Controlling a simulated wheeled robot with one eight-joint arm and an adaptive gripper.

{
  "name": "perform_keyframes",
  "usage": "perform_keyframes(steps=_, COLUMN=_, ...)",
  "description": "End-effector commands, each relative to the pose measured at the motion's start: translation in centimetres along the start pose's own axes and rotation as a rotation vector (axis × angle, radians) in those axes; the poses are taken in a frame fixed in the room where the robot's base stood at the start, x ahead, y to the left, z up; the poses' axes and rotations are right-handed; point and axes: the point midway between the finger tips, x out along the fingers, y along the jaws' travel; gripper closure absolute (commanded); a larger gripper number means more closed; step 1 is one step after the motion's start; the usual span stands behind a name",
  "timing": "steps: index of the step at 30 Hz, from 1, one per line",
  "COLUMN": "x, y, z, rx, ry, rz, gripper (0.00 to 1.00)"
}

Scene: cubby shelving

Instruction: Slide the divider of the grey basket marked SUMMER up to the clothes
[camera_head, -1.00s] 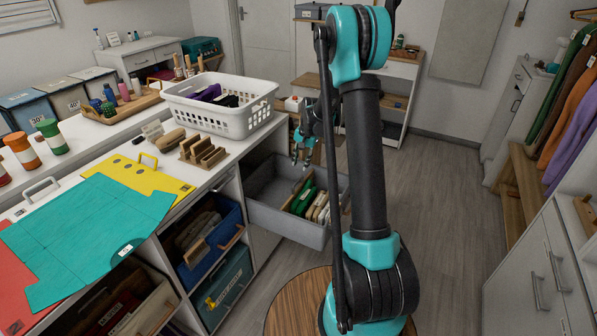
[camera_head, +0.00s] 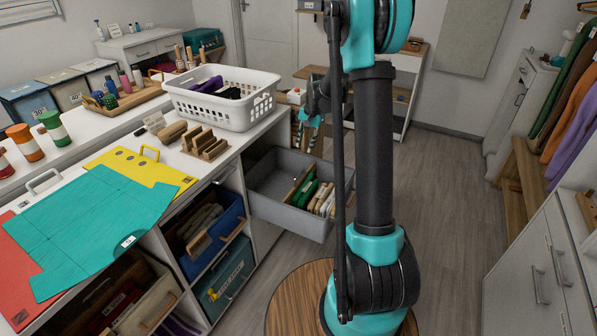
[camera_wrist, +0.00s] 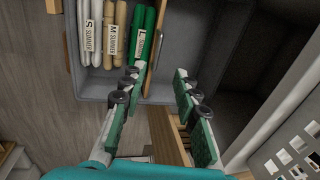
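The grey basket (camera_head: 262,208) is pulled out below the counter's end. In the wrist view, tags on the beige clothes (camera_wrist: 108,40) read SUMMER. The wooden divider (camera_head: 296,183) stands upright and slightly slanted beside the green cloth. It also shows in the wrist view (camera_wrist: 157,38); whether it touches the cloth I cannot tell. My gripper (camera_wrist: 157,76) is open and empty above the basket, near the divider's end. In the head view my gripper (camera_head: 306,136) is small, partly behind my arm.
The basket is empty on the divider's other side. A white perforated basket (camera_head: 225,103) and a wooden rack (camera_head: 204,143) stand on the counter edge close by. A blue basket (camera_head: 212,237) sits in the shelving below. The floor on the right is clear.

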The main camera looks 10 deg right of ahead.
Motion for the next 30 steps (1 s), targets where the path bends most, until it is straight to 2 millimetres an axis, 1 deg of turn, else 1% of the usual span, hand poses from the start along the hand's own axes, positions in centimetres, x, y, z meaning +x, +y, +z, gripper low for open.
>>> perform_keyframes(steps=15, x=10.0, y=0.0, z=0.0, rx=-0.001, ry=0.0, rz=0.0, gripper=0.69)
perform_keyframes(steps=21, x=13.4, y=0.0, z=0.0, rx=-0.001, ry=0.0, rz=0.0, gripper=0.69)
perform_keyframes(steps=25, x=15.0, y=0.0, z=0.0, rx=0.0, ry=0.0, rz=0.0, gripper=0.69)
perform_keyframes(steps=30, x=16.0, y=0.0, z=0.0, rx=0.0, ry=0.0, rz=0.0, gripper=0.69)
